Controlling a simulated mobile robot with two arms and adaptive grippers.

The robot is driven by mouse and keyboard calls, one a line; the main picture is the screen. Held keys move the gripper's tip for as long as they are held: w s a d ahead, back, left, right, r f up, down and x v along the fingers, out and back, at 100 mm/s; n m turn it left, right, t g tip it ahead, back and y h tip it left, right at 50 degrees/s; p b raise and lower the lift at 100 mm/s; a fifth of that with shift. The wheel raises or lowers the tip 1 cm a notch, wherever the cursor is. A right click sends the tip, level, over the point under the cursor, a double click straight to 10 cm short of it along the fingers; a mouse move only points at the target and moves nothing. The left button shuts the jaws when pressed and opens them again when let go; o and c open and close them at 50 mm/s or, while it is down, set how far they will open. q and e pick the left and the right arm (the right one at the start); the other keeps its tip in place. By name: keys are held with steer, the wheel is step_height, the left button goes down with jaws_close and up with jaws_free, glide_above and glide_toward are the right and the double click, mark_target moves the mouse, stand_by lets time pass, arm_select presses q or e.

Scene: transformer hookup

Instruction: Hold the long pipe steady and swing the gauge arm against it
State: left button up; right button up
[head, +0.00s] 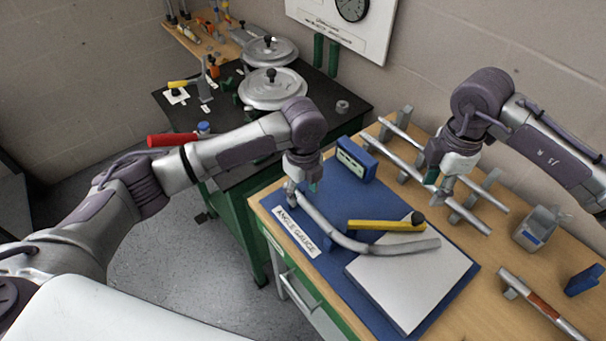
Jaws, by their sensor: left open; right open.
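A long grey pipe with a bend (345,241) lies over the blue angle gauge mat (286,199). Its left end is near the mat's label, and its right end lies over a white plate (425,290). The yellow gauge arm (385,225) with a black knob lies just behind the pipe's right part, apart from its far end. My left gripper (293,192) is open at the pipe's left end; whether it touches the pipe I cannot tell. My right gripper (438,192) is open and empty, behind and right of the knob, near the straight pipes on the rack.
Straight pipes (404,137) rest on grey supports behind the mat. A blue box-shaped level (356,160) stands at the mat's back edge. A grey holder (537,228), a blue block (583,279) and a pipe with a brown band (540,302) are on the right.

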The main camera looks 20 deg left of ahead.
mark_target(419, 216)
arm_select(q)
steer(key=shift+f, duration=1.4)
steer(key=shift+c, duration=0.2)
jaws_close()
arm_select(e)
steer(key=shift+o, duration=1.3)
step_height(419, 216, down, 10)
steer(key=n, duration=0.8)
steer(key=shift+r, duration=0.1)
